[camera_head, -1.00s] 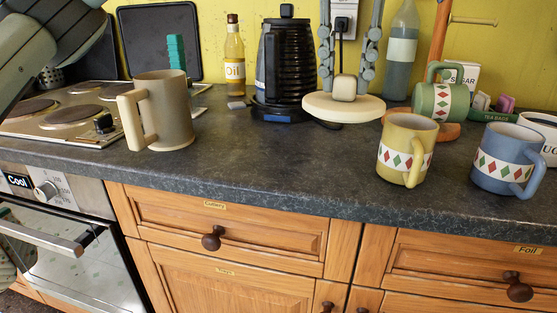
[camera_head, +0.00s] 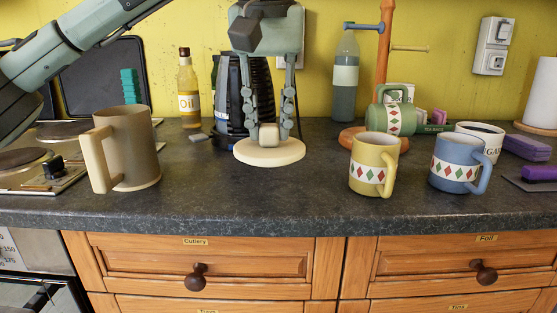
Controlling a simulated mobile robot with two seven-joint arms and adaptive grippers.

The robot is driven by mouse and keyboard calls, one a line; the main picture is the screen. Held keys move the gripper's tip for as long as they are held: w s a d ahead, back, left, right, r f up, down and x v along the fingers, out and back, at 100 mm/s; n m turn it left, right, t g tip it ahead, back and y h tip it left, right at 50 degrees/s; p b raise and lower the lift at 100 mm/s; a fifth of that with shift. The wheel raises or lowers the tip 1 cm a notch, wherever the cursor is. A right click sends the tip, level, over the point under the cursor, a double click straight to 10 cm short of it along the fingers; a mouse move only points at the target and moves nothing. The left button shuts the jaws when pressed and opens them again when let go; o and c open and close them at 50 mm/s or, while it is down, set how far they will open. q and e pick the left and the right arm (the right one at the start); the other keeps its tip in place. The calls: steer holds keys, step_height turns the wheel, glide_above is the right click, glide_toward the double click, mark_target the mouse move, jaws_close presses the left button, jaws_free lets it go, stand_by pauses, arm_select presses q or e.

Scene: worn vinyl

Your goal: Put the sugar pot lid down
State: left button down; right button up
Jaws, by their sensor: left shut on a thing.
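The sugar pot lid (camera_head: 270,155) is a round cream disc with a pale knob (camera_head: 268,136) on top. My left gripper (camera_head: 269,129) comes down from above and is shut on the knob. The lid is level, at or just above the worktop in front of the black kettle; I cannot tell whether it touches. The white sugar pot (camera_head: 482,137) stands open at the right, partly hidden behind the blue mug, with part of its lettering showing. My right gripper is not in view.
A large beige mug (camera_head: 124,150) stands left, beside the hob. The yellow mug (camera_head: 374,165) and blue mug (camera_head: 458,165) stand right. Behind are the kettle (camera_head: 229,105), an oil bottle (camera_head: 188,90) and a mug tree (camera_head: 383,65). The worktop (camera_head: 250,195) in front is clear.

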arm_select(q)
steer(key=w+f, duration=0.1)
steer(key=w, duration=0.1)
steer(key=w+d+f, duration=0.1)
steer(key=w, duration=0.1)
steer(key=w+f, duration=0.1)
steer(key=w, duration=0.1)
steer(key=shift+d+f+p, duration=0.35)
steer(key=shift+s+x, duration=0.25)
steer(key=shift+x, duration=0.7)
steer(key=shift+s+x, duration=0.2)
steer(key=shift+x, duration=0.8)
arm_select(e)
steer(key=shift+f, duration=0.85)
arm_select(q)
steer(key=shift+f, duration=0.1)
steer(key=shift+f, duration=0.15)
steer(key=c, duration=1.3)
jaws_free()
steer(key=shift+o, duration=0.2)
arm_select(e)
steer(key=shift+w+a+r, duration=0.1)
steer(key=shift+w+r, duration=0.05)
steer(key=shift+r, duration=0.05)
